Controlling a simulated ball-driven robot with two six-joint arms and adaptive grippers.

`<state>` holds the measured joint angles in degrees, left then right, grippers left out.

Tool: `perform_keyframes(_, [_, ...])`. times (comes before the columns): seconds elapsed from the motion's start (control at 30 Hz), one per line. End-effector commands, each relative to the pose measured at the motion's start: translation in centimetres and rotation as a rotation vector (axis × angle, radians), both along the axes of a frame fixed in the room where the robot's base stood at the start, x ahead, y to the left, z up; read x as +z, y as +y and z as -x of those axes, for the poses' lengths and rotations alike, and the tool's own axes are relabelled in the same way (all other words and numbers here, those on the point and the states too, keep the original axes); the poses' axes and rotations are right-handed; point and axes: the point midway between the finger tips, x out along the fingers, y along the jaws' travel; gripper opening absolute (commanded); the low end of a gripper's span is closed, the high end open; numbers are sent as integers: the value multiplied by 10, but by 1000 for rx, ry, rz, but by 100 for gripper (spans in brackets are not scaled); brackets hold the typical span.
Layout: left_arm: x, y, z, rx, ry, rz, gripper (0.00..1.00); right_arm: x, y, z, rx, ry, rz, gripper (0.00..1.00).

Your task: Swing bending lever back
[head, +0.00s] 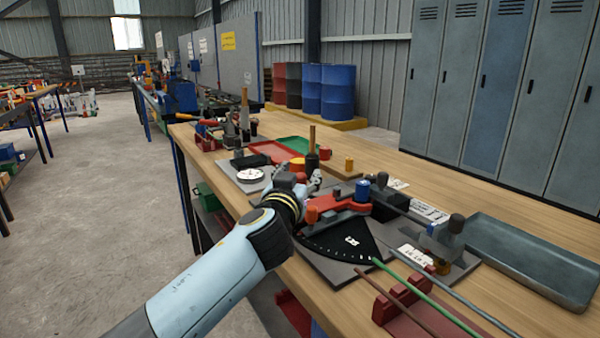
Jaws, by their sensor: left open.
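The bending lever is a red bar (338,203) on the bender, with an orange knob (312,214) at its left end and a blue cylinder (362,190) by its right end. It lies over a black angle scale (348,243) on a grey base plate. My left gripper (313,180) is open, just behind and left of the lever's knob end. My own wrist hides part of that area, so I cannot tell whether the fingers touch the lever. My right gripper is out of view.
A grey tray (530,262) lies at the right of the wooden bench. A green rod (425,297) and other rods rest on a red rack (400,300) in front. Behind my gripper stand a wooden-handled tool (312,150), a white dial (250,175) and a green tray (293,144).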

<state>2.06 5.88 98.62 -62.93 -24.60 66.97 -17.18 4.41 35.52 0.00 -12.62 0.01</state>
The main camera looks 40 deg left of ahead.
Motion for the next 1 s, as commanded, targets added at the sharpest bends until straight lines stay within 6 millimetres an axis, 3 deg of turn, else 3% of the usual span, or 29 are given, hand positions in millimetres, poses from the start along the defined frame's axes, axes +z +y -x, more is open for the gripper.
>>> perform_keyframes(0.37, [0,4,-8,1,1,0,49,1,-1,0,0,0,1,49])
perform_keyframes(0.77, [0,4,-8,1,1,0,0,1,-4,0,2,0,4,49])
perform_keyframes(1.0, [0,4,-8,1,1,0,0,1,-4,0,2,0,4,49])
